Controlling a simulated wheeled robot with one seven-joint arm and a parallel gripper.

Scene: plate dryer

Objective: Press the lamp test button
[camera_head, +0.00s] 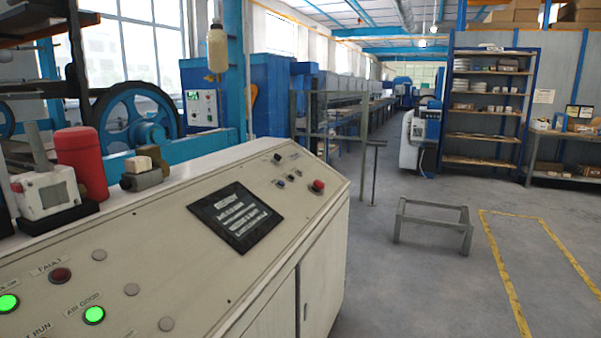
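A cream control console (150,225) with a sloped top fills the lower left of the head view. On it are a lit green AIR GOOD lamp (95,315), another lit green lamp (8,303) and a dark red FAULT lamp (61,275). Several grey round plugs or buttons (132,289) lie near them. Toward the right end are a red button (317,186), small dark controls (280,183) and a dark knob (278,158). I cannot read which control is the lamp test button. My gripper is not in view.
A black display panel (236,217) sits mid-console. A red cylinder (82,162) and a white-and-grey device (46,190) stand on its back ledge. A low metal frame (433,227) stands on the floor at right. Open floor lies around it.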

